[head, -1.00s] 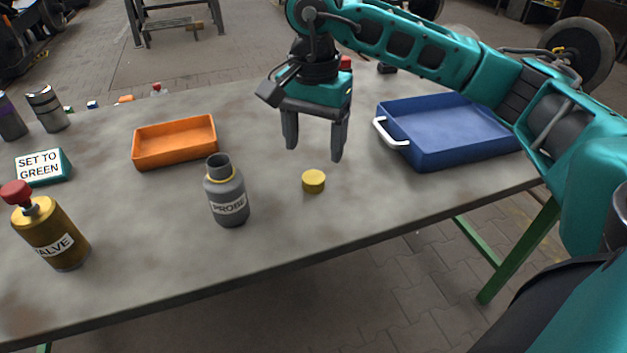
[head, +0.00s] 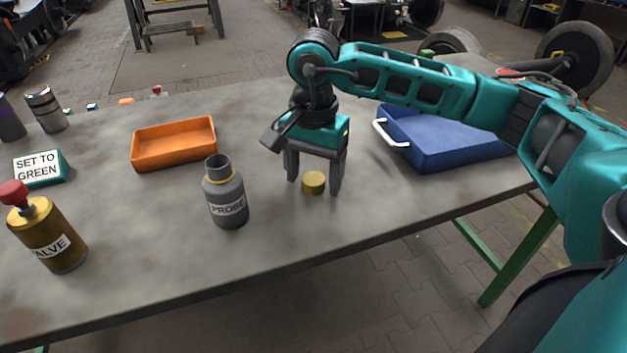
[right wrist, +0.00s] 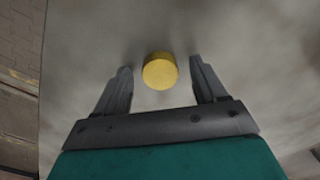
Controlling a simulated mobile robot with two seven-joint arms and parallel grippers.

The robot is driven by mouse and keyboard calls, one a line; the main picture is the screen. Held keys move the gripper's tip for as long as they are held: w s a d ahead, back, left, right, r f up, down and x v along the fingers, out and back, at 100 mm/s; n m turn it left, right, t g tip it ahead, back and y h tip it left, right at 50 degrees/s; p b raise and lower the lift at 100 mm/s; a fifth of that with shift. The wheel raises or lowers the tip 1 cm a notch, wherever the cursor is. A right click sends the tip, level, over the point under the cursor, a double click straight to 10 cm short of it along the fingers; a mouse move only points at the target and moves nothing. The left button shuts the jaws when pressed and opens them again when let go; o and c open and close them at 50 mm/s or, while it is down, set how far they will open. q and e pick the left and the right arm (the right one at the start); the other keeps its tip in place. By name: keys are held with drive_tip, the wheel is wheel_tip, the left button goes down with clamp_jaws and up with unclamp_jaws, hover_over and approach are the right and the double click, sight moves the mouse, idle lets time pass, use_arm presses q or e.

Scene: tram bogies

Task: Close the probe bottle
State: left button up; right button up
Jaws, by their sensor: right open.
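The grey probe bottle (head: 226,192) stands upright on the table with its dark neck open and a yellow ring below the neck. The yellow cap (head: 313,183) lies on the table to the right of the bottle. My right gripper (head: 314,187) is open and low over the table, with a finger on each side of the cap. In the right wrist view the cap (right wrist: 160,70) is between the fingertips, with a gap on both sides. My left gripper is not in view.
An orange tray (head: 175,157) stands behind the bottle. A blue tray (head: 440,158) with a white handle is right of my gripper. A brass valve bottle (head: 50,243) and a "SET TO GREEN" sign (head: 40,168) are at the left. The table's front middle is clear.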

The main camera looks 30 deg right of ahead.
sight(313, 178)
drive_tip(key=shift+c, duration=0.3)
drive_tip(key=c, duration=1.1)
drive_tip(key=shift+o, duration=0.2)
use_arm(q)
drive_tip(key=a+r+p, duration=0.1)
drive_tip(key=p, duration=0.1)
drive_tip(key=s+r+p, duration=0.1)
drive_tip(key=p, duration=0.1)
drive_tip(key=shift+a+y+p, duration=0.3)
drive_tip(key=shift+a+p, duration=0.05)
use_arm(e)
wheel_tip(313, 178, up, 20)
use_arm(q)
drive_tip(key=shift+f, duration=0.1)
